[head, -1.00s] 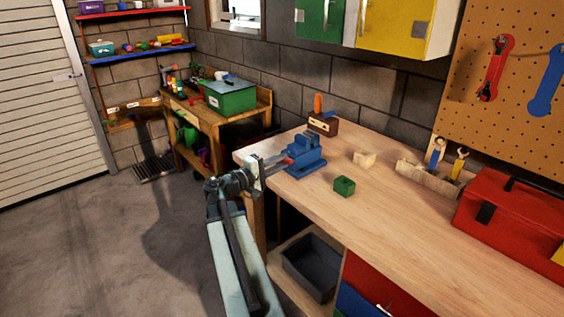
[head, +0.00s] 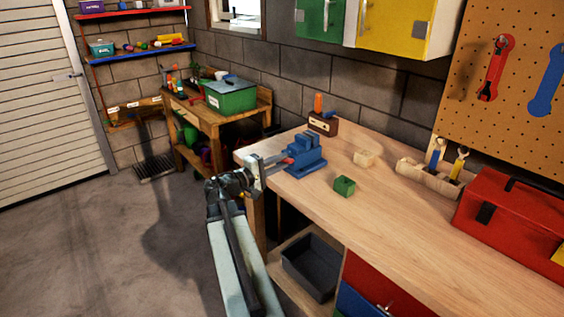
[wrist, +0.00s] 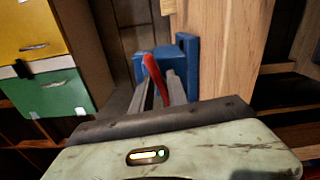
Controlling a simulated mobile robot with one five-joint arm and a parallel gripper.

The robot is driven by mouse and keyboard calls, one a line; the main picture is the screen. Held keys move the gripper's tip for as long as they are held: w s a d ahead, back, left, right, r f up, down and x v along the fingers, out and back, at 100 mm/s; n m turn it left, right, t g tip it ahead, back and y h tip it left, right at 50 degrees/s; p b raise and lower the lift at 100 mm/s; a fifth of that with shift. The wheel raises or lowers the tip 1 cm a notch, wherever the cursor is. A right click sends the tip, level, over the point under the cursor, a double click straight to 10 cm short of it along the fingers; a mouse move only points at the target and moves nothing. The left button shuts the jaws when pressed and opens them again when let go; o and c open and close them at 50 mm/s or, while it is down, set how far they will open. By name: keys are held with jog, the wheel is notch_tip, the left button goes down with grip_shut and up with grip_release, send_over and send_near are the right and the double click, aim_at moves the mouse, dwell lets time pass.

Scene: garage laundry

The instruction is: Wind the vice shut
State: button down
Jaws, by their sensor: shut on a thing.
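The blue vice (head: 306,152) stands on the left end of the wooden workbench (head: 420,235). Its red handle (head: 287,161) points out toward my arm at the bench's left edge. My gripper (head: 279,161) reaches in from the left and is shut on this handle. In the wrist view the red handle (wrist: 155,78) lies between my two grey fingers (wrist: 162,92), with the blue vice body (wrist: 187,55) beyond. The gap between the vice jaws is too small to judge.
A red toolbox (head: 515,220) is far right. Bare floor (head: 90,240) lies left.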

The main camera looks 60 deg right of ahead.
jog(key=shift+s+f, duration=0.15)
jog(key=c, duration=1.4)
grip_release()
jog(key=shift+c, duration=0.2)
jog(key=v, duration=0.7)
jog(key=shift+w+a, duration=0.2)
jog(key=shift+a, duration=0.15)
